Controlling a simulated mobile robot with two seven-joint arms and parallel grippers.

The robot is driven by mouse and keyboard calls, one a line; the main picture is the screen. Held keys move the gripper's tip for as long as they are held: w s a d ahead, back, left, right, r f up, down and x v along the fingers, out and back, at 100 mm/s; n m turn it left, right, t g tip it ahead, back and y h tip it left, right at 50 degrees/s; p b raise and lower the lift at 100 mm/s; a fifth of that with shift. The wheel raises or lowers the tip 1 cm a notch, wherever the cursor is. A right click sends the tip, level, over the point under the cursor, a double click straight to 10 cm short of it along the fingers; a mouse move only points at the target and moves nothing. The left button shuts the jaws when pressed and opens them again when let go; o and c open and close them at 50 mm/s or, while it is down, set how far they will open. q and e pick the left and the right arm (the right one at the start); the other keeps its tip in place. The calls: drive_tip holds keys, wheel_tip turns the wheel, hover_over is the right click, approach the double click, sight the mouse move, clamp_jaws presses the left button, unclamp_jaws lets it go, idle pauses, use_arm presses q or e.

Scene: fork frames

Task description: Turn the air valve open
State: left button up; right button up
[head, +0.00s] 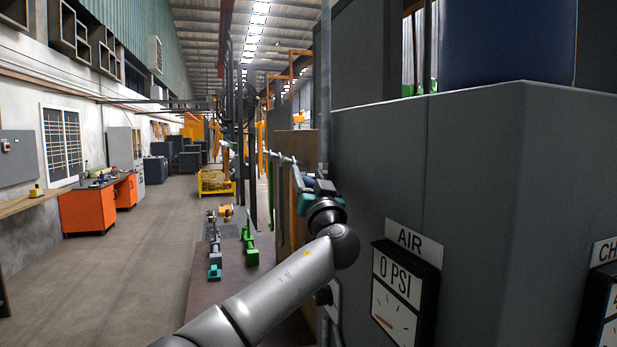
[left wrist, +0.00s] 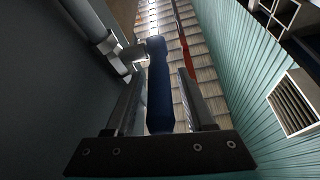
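The air valve's blue handle (left wrist: 159,95) shows in the left wrist view, running lengthwise between the two fingers of my left gripper (left wrist: 162,74). The fingers stand apart, with a narrow gap visible beside the handle; I see no firm grip. The handle's far end meets a grey fitting on a pipe (left wrist: 88,20). In the head view my left gripper (head: 309,185) is at the cabinet's left edge, and my wrist mostly hides the valve. The AIR gauge (head: 397,300) is labelled 0 PSI. My right gripper is not in view.
The large grey cabinet (head: 470,160) fills the right side, close to my left arm. A blue container (head: 507,42) stands on top. Valves and fittings (head: 215,258) lie on a low surface left of the arm. The aisle floor (head: 140,265) is clear.

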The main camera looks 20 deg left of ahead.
use_arm(q)
clamp_jaws()
idle(1.2)
